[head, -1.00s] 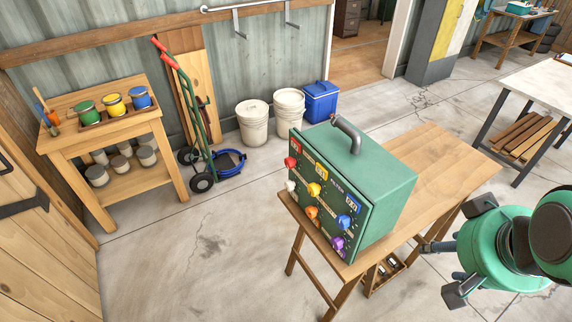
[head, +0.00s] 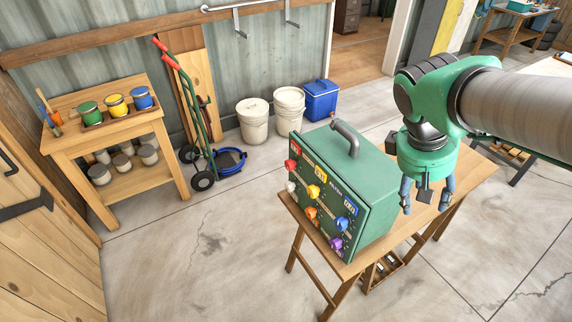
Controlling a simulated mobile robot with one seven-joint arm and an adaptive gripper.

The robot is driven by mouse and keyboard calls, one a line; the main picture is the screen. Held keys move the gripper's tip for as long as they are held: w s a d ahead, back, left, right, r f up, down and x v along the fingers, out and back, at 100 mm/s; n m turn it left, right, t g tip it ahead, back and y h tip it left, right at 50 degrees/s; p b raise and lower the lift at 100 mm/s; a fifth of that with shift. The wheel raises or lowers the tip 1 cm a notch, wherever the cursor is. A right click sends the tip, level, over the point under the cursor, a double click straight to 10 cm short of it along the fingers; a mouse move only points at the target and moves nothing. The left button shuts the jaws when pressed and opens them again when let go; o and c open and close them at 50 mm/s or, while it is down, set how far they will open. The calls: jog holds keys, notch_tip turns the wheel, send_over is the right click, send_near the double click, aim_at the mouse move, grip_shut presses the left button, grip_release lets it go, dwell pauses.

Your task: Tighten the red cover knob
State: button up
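A green box (head: 378,205) with a handle on top stands on a wooden table. Its front panel faces left and carries several coloured knobs. The red knob (head: 291,166) is at the panel's upper left. A yellow knob (head: 313,191) sits to its right, with white, orange, blue and purple knobs around and below. Whether the red knob is tight cannot be told. My gripper (head: 427,203) points down to the right of the box, well away from the red knob. Its fingers are spread open and nothing shows between them.
The wooden table (head: 462,177) bears the box, and an open tray (head: 384,268) sits below it. A workbench (head: 125,128) with paint cans, a hand truck (head: 186,105), white buckets (head: 289,106) and a blue cooler (head: 320,100) stand behind. The floor left of the box is clear.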

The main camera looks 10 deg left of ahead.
jog(key=w+a+f+n+h+p, duration=0.1)
jog(key=w+a+f+n+h, duration=0.1)
jog(key=w+a+n, duration=0.2)
jog(key=w+a+f+n+t+h+p, duration=0.1)
jog(key=w+a+f+n+h+p, duration=0.1)
jog(key=w+a, duration=0.7)
jog(key=w+a+f+n+t+h+p, duration=0.1)
jog(key=w+a+f+n+h+p, duration=0.1)
jog(key=w+a, duration=0.5)
jog(key=shift+w+a+f+n+h, duration=0.1)
jog(key=shift+a+f+n+h, duration=0.25)
jog(key=shift+a+f+n, duration=0.45)
jog(key=shift+a+f+n+h, duration=0.35)
jog(key=shift+a+f+n, duration=0.15)
jog(key=shift+n, duration=0.5)
jog(key=w+a+f+n+t+h+p, duration=0.1)
jog(key=a+f+n+t, duration=0.1)
jog(key=a+f+n, duration=0.3)
jog(key=w+a+f+t+h+p, duration=0.1)
jog(key=a+f+t, duration=0.15)
jog(key=a, duration=0.55)
jog(key=n+t+p, duration=0.2)
jog(key=n+t, duration=0.3)
send_near(287, 165)
jog(key=v, duration=0.4)
jog(key=shift+a+r+g, duration=0.2)
jog(key=shift+g, duration=0.05)
jog(key=shift+d, duration=0.1)
